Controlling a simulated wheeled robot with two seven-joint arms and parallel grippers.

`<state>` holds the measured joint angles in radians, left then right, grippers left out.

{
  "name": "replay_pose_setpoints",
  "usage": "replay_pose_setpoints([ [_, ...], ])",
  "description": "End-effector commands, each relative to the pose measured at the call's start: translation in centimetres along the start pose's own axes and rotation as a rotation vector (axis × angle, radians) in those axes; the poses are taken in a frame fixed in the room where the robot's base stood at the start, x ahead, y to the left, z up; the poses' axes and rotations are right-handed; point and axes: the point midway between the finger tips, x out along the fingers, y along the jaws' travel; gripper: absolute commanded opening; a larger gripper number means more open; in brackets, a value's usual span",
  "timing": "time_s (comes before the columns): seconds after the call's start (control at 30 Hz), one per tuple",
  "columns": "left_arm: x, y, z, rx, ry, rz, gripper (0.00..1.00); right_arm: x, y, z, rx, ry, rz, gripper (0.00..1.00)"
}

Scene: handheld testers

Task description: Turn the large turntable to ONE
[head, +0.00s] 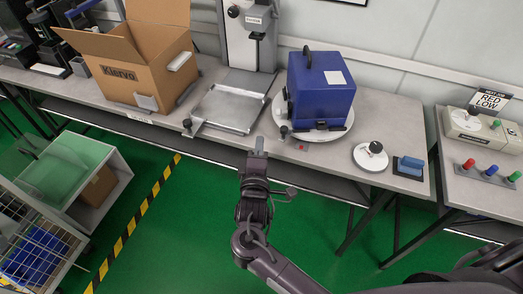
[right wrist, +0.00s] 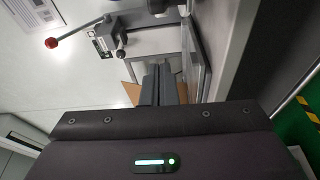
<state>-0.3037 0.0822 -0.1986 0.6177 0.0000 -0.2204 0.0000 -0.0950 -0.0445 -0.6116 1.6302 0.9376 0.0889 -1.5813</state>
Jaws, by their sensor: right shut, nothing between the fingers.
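The large turntable (head: 318,134) is a pale round disc near the front edge of the grey bench. A blue box (head: 322,88) with a black top handle and a white label stands on it and hides most of the disc. A black knob (head: 284,130) shows at its front left. A small red mark (head: 302,147) lies on the bench edge in front. The lettering on the turntable is too small to read. My right gripper (head: 258,145) is shut and empty, left of the turntable at the bench edge; its fingers show in the right wrist view (right wrist: 162,85). My left gripper is not in view.
A press stand with a grey plate (head: 228,108) is left of the turntable, beside an open cardboard box (head: 130,70). A smaller white disc with a black knob (head: 371,157) and a blue block (head: 409,167) are to the right. A side table (head: 480,185) holds coloured knobs.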

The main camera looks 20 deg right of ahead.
Motion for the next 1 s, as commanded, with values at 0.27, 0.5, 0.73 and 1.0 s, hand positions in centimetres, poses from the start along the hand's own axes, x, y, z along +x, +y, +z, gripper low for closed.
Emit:
replay_pose_setpoints([
  [0.27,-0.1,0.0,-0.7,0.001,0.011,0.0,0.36,6.2,0.1,0.0,0.001,-0.001,0.002,0.0],
  [0.5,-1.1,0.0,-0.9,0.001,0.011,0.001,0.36,5.3,0.0,3.0,0.0,0.0,-0.003,0.0],
  [0.73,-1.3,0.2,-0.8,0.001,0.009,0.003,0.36,4.9,-0.1,3.8,0.002,0.001,-0.003,0.0],
  [1.0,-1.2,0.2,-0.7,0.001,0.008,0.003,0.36,4.9,-0.1,3.8,0.002,0.001,-0.003,0.0],
])
